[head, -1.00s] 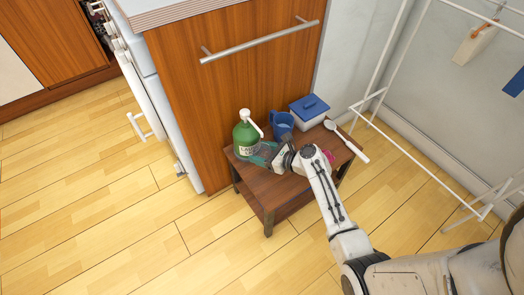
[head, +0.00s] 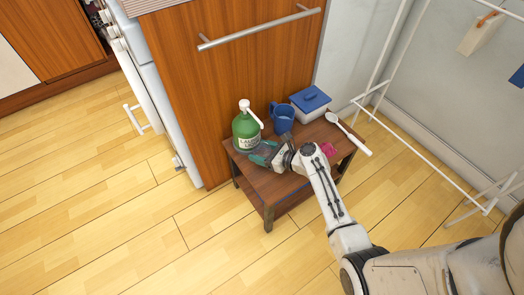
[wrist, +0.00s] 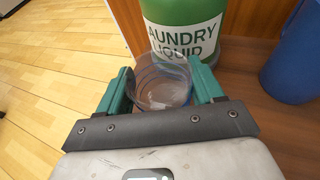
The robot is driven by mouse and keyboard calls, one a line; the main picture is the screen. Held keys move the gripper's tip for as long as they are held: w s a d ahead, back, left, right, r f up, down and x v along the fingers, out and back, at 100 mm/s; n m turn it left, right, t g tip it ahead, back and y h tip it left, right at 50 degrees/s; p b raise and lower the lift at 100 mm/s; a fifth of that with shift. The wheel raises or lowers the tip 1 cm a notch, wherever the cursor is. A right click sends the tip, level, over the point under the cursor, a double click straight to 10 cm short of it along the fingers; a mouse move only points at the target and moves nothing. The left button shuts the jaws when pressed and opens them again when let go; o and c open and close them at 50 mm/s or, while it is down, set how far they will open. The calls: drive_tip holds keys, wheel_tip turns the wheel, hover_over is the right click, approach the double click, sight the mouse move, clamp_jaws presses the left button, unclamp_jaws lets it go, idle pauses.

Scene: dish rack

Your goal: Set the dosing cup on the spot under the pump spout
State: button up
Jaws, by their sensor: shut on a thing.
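The dosing cup (wrist: 162,84) is clear and sits between the two green fingers of my gripper (wrist: 163,92) in the wrist view. My gripper (head: 268,154) is shut on it, low over the small wooden table. The green laundry liquid bottle (head: 246,132) with its white pump spout (head: 252,114) stands at the table's left back. In the wrist view the bottle (wrist: 184,30) is just beyond the cup. The spout is out of the wrist view. I cannot tell whether the cup's base touches the table top.
A blue jug (head: 282,118) stands right of the bottle, with a blue-lidded white box (head: 310,103) beyond it. A white spoon (head: 348,134) lies at the table's right edge, and a pink item (head: 328,149) is beside my arm. The wooden table (head: 284,190) stands against the cabinet.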

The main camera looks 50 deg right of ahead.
drive_tip(key=shift+f, duration=0.5)
drive_tip(key=shift+f+b, duration=0.25)
drive_tip(key=shift+b, duration=0.1)
drive_tip(key=o, duration=1.1)
drive_tip(key=p+v, duration=0.4)
drive_tip(key=v, duration=0.7)
clamp_jaws()
idle(0.6)
idle(0.6)
